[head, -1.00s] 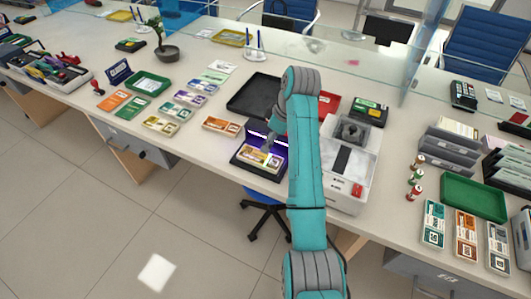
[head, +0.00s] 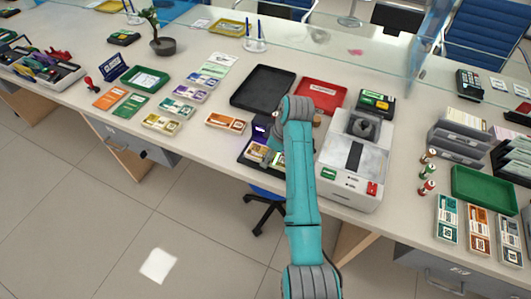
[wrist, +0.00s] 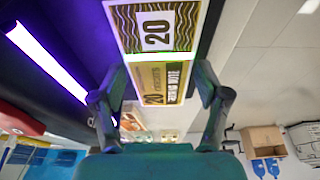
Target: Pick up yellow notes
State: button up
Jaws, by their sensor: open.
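A yellow note bundle marked 20 (wrist: 157,30) fills the top middle of the wrist view. It lies on a dark checking device with a violet lamp (wrist: 48,60) beside it. In the head view the notes (head: 257,153) show on the black device (head: 246,160), partly hidden by my arm. My gripper (wrist: 160,72) is open, with one finger on each side of the bundle's near end. I cannot tell whether the fingers touch it. In the head view my gripper is mostly hidden behind my arm. Another yellow note bundle (head: 162,125) lies on the counter further left.
A white machine (head: 354,165) stands close right of my arm. A black tray (head: 263,88) and a red tray (head: 318,95) lie behind the device. An orange note bundle (head: 226,122) lies to its left. Glass panels stand at the back.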

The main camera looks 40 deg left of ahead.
jog(key=c, duration=1.1)
